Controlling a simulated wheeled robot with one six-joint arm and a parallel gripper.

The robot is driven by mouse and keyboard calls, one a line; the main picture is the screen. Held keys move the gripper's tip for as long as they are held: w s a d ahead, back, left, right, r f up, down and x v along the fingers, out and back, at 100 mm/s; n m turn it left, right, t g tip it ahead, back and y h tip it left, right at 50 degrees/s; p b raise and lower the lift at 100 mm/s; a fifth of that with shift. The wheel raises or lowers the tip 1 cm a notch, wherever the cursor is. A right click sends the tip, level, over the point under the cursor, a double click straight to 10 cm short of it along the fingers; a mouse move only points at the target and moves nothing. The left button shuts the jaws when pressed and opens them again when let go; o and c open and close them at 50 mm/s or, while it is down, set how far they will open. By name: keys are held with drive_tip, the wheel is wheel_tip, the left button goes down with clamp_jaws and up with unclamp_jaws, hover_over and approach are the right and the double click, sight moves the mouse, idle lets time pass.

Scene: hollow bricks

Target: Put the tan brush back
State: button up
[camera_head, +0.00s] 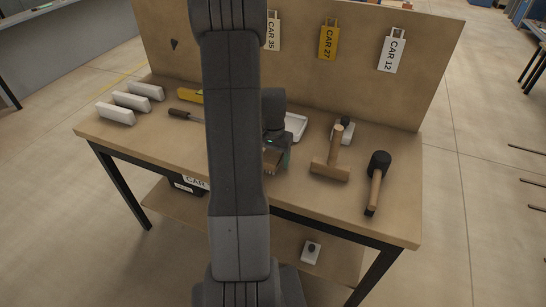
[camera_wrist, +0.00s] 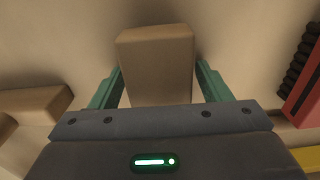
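A tan block, which I take to be the tan brush (camera_wrist: 157,65), sits between the two teal fingers of my gripper (camera_wrist: 158,80) in the wrist view. The fingertips lie against its two sides with almost no gap, so the gripper appears shut on it. In the head view my gripper (camera_head: 276,160) is low over the front middle of the workbench (camera_head: 155,138), with the brown brush (camera_head: 271,160) between its fingers. No bristles of it show clearly, and I cannot tell whether it touches the bench top. My arm hides part of the bench.
A wooden mallet (camera_head: 331,165) and a black-headed mallet (camera_head: 377,180) lie to the right. A white tray (camera_head: 295,127) is behind the gripper. White blocks (camera_head: 130,101) stand at the left. A red, black-bristled brush (camera_wrist: 304,85) shows at the wrist view's right. A pegboard (camera_head: 300,65) rises behind.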

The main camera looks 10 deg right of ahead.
sight(273, 152)
drive_tip(key=shift+r, duration=0.15)
wheel_tip(273, 152, up, 12)
idle(0.5)
wheel_tip(273, 152, down, 12)
drive_tip(key=shift+f, duration=0.1)
drive_tip(key=shift+w+r, duration=0.1)
drive_tip(key=shift+r, duration=1.75)
drive_tip(key=shift+f, duration=0.15)
